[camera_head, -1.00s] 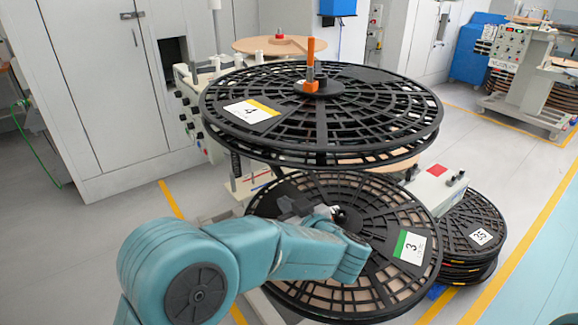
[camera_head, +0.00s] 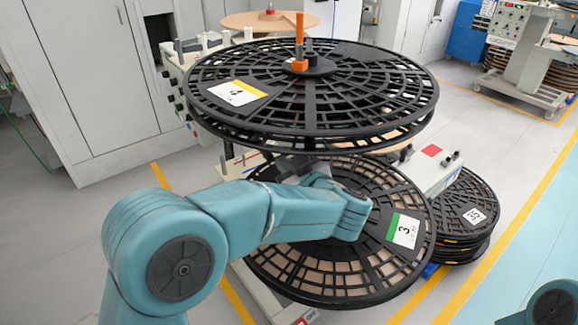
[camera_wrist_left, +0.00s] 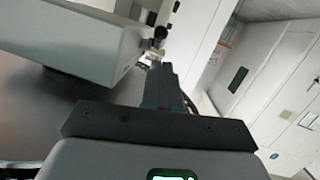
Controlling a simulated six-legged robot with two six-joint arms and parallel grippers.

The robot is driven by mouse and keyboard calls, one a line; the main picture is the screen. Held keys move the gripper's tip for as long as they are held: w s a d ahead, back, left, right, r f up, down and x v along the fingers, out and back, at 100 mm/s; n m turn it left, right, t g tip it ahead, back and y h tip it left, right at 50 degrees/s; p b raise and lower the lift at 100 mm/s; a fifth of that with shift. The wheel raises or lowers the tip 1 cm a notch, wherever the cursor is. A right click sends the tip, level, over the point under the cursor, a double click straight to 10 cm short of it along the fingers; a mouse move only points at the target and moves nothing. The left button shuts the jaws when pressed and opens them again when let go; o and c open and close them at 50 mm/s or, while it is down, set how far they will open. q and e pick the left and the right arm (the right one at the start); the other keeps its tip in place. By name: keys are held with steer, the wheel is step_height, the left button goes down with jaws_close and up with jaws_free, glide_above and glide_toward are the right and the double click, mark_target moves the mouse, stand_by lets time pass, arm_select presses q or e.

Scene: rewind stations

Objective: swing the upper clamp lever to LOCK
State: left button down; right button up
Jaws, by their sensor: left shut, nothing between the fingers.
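The upper clamp lever (camera_head: 300,42) is orange and stands upright on the hub of the upper black reel (camera_head: 232,92), labelled 4. My left gripper (camera_head: 290,168) is low in the head view, below the upper reel's rim and over the lower reel (camera_head: 385,262), labelled 3. It is well below the lever and apart from it. Its fingertips are hard to make out there. In the left wrist view the fingers (camera_wrist_left: 166,78) are together and empty, beside a pale housing (camera_wrist_left: 95,42) with a dark knob (camera_wrist_left: 159,34). The lever is not recognisable in that view. My right gripper is out of view.
A pale machine box (camera_head: 430,165) with a red square stands right of the reels. Grey cabinets (camera_head: 85,70) stand at the left. The space above the upper reel is clear.

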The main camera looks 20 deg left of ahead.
arm_select(q)
steer(key=x, duration=0.6)
steer(key=shift+w, duration=0.2)
steer(key=shift+a+f, duration=0.1)
